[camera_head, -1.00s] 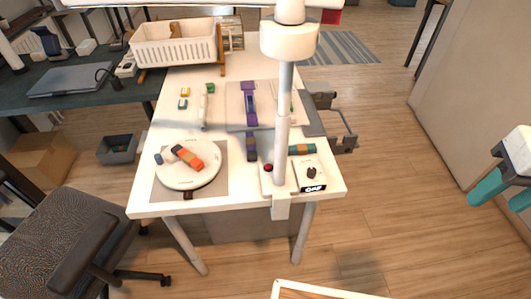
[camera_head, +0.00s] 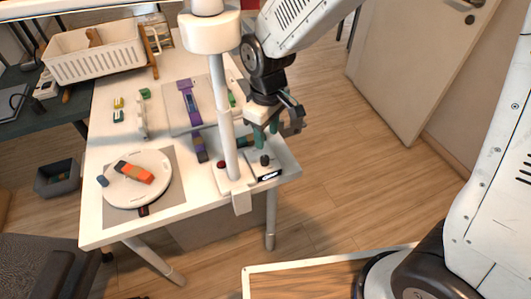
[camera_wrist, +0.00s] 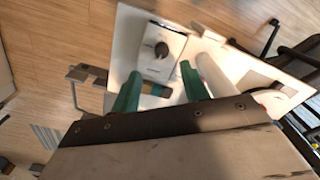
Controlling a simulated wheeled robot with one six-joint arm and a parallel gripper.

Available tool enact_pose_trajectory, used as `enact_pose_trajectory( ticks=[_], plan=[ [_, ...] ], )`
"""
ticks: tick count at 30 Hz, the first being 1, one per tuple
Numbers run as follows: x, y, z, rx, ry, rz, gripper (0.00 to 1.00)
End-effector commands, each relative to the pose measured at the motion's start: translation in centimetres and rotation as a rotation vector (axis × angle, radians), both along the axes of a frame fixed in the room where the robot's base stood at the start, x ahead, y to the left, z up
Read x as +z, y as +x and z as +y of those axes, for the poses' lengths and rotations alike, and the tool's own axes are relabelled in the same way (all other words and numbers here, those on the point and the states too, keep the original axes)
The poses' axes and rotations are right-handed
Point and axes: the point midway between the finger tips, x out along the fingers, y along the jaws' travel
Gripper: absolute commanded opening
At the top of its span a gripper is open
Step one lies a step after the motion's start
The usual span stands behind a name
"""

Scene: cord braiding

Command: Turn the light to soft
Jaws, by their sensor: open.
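The light's control box (camera_head: 258,172) sits at the table's front right corner, with a black knob (camera_head: 265,160) on top and a small dark display (camera_head: 270,176) on its front edge. The display's lettering is too small to read surely. In the wrist view the knob (camera_wrist: 162,49) lies just beyond the fingertips, its pointer hard to make out. My gripper (camera_head: 262,140) has teal fingers and hangs just behind the knob. In the wrist view my gripper (camera_wrist: 162,80) is open and empty, its fingers apart. The lamp's white post (camera_head: 225,120) stands left of the box.
A red button (camera_head: 221,165) is on the base by the post. A round white turntable (camera_head: 138,190) with an orange piece lies at left. A purple cord tool (camera_head: 189,102) and a white basket (camera_head: 95,55) are behind. A teal roll lies behind the box.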

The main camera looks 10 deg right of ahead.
Motion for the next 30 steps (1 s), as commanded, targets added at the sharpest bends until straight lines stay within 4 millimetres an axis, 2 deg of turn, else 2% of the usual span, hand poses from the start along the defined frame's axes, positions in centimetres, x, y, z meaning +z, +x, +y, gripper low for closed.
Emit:
enact_pose_trajectory(
  ticks=[3, 12, 18, 28, 29, 30],
  plan=[
    [-1.2, 0.1, 0.5, 0.017, -0.002, 0.004, 0.45],
    [-5.7, 0.1, 0.4, 0.015, -0.003, 0.005, 0.45],
    [-8.0, 0.2, 0.4, 0.015, -0.002, 0.004, 0.45],
    [-8.5, 0.1, 0.5, 0.015, -0.002, 0.003, 0.45],
    [-8.5, 0.1, 0.5, 0.015, -0.002, 0.003, 0.42],
    [-8.5, 0.1, 0.5, 0.015, -0.002, 0.003, 0.31]
  ],
)
